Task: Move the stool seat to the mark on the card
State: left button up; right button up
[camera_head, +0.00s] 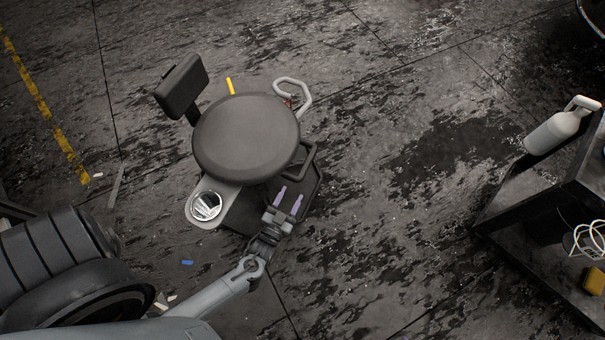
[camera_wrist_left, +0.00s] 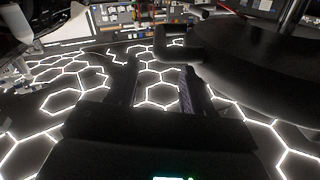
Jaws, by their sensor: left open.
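The stool seat (camera_head: 246,137) is a round dark grey cushion left of centre in the head view. In the left wrist view the seat (camera_wrist_left: 262,68) is a large dark disc at the upper right. A black looped handle (camera_head: 305,160) sticks out at the seat's right edge. My left gripper (camera_head: 288,200) is open and empty. It is below and right of the seat, near the handle and apart from it. Its two fingers also show in the left wrist view (camera_wrist_left: 162,88), with bare floor between them. I cannot make out a card or its mark. My right gripper is not in view.
A dark backrest pad (camera_head: 181,87) and a light grey looped bar (camera_head: 293,92) flank the seat. A grey holder with a round dish (camera_head: 206,207) is at lower left. A black cart (camera_head: 500,205) with a white bottle (camera_head: 553,132) stands right. Floor between is clear.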

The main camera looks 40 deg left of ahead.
aim_at(303, 173)
pick_arm(q)
jog(key=b+x, duration=0.4)
jog(key=x, duration=0.6)
jog(key=shift+r, duration=0.1)
grip_shut()
